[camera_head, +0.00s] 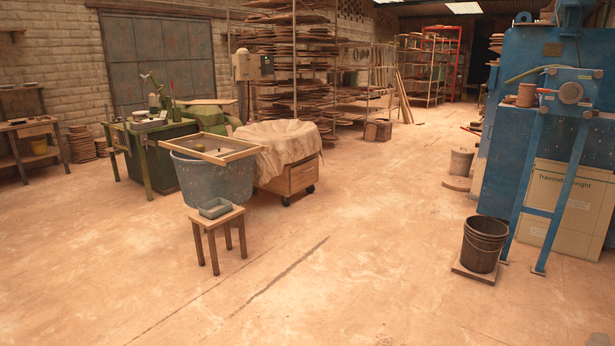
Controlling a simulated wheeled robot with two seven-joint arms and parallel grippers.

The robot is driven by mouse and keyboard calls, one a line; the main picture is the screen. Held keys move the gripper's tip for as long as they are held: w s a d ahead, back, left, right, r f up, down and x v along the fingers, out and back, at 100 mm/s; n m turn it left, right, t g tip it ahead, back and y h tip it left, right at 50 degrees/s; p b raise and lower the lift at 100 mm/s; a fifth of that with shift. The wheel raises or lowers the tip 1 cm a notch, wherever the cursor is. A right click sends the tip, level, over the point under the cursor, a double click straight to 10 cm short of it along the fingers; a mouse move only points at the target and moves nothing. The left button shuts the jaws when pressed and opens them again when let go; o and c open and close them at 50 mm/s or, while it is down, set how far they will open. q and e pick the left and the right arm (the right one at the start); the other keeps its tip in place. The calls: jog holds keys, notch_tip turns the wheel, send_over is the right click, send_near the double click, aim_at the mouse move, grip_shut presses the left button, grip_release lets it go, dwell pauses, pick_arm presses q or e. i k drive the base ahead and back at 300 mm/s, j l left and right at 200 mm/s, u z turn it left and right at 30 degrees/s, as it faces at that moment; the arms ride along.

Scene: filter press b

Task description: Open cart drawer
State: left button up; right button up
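A wooden cart (284,182) on small dark casters stands left of centre, at some distance across the floor. A pale cloth (275,145) is draped over its top and hangs down its sides. The cart's drawer (303,175) is on the side facing right and looks shut, with a small dark handle on its front. The cart's left part is hidden behind a blue tub. Neither of my grippers shows in the head view.
A blue tub (215,183) with a wooden frame (212,148) across it stands left of the cart. A stool (218,238) with a grey tray is in front. A dark bucket (483,243) and blue machine stand (551,170) are at right. The middle floor is clear.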

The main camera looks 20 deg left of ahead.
aim_at(302, 175)
jog(key=i+j+u, duration=0.25)
jog(key=i, duration=0.2)
jog(key=i+u, duration=0.25)
jog(key=i, duration=0.2)
jog(key=i+u, duration=0.1)
jog(key=i, duration=4.85)
